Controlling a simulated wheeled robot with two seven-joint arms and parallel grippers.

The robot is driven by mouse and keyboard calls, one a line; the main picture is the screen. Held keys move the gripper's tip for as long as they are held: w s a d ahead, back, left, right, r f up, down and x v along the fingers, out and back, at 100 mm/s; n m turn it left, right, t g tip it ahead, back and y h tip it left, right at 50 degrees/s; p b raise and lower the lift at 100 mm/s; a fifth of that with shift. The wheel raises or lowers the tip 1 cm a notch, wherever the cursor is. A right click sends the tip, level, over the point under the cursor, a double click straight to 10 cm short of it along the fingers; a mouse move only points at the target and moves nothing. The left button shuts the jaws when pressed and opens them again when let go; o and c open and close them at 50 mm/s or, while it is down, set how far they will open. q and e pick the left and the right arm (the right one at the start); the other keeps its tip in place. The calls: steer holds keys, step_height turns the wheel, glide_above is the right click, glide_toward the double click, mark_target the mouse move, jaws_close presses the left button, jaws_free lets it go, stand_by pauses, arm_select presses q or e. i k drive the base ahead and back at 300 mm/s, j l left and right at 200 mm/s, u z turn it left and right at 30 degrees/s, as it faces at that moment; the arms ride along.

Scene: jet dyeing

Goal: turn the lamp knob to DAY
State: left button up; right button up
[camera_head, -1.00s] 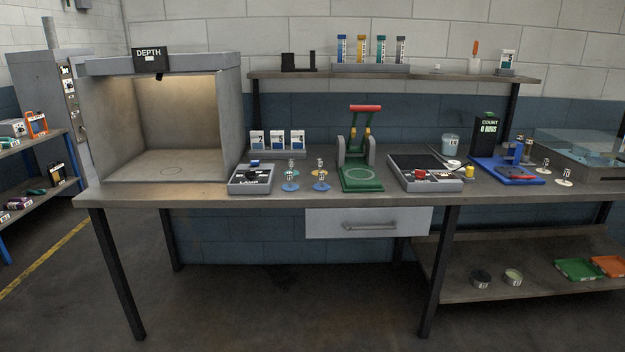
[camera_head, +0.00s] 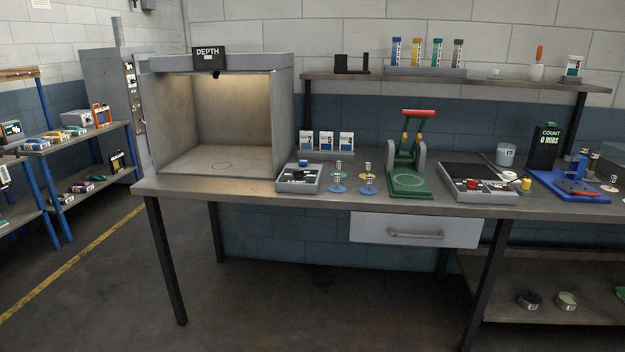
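The booth is grey, has a DEPTH sign on top and glows with warm light inside. Neither of my grippers is in view.
The workbench (camera_head: 240,187) also holds small discs on stands (camera_head: 338,178), a green press with a red handle (camera_head: 409,155), a grey tray box (camera_head: 478,183) and a blue rig (camera_head: 568,180). Shelving (camera_head: 75,145) stands at left. The floor in front is clear.

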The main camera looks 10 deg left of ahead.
mark_target(298, 174)
steer(key=i+j, duration=0.75)
steer(key=i, duration=0.05)
